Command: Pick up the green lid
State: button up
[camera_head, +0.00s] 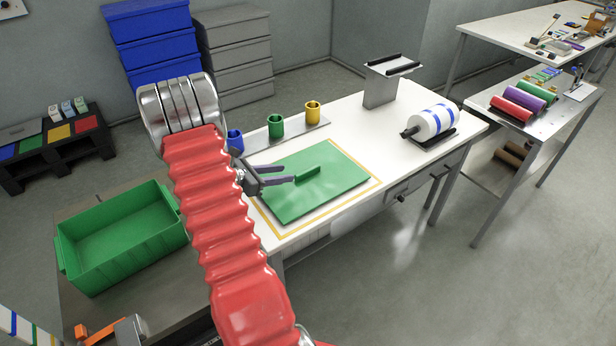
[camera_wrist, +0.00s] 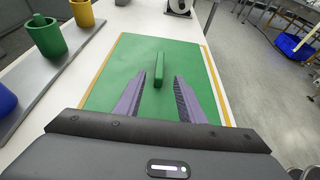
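The green lid (camera_head: 328,190) is a flat green panel with a raised bar handle (camera_head: 307,174) in its middle. It lies on the white table inside a yellow outline. In the wrist view the lid (camera_wrist: 128,55) fills the middle, with its handle (camera_wrist: 159,69) upright between and just beyond the finger lines. My gripper (camera_head: 294,173) is open, its two purple fingers pointing at the near end of the handle. In the wrist view my gripper (camera_wrist: 157,84) has one finger on each side, with a gap around the handle. I see no contact with it.
Blue, green (camera_head: 275,126) and yellow (camera_head: 313,111) cups stand on a grey strip behind the lid. A white and blue roll (camera_head: 432,122) and a grey stand (camera_head: 380,88) are at the table's far end. A green crate (camera_head: 122,238) is at left.

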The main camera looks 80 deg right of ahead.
aim_at(304, 172)
jog(key=shift+x, duration=1.95)
jog(key=shift+x, duration=2.6)
jog(key=shift+f, duration=0.15)
jog(key=shift+w, duration=0.1)
jog(key=shift+c, duration=0.2)
grip_shut()
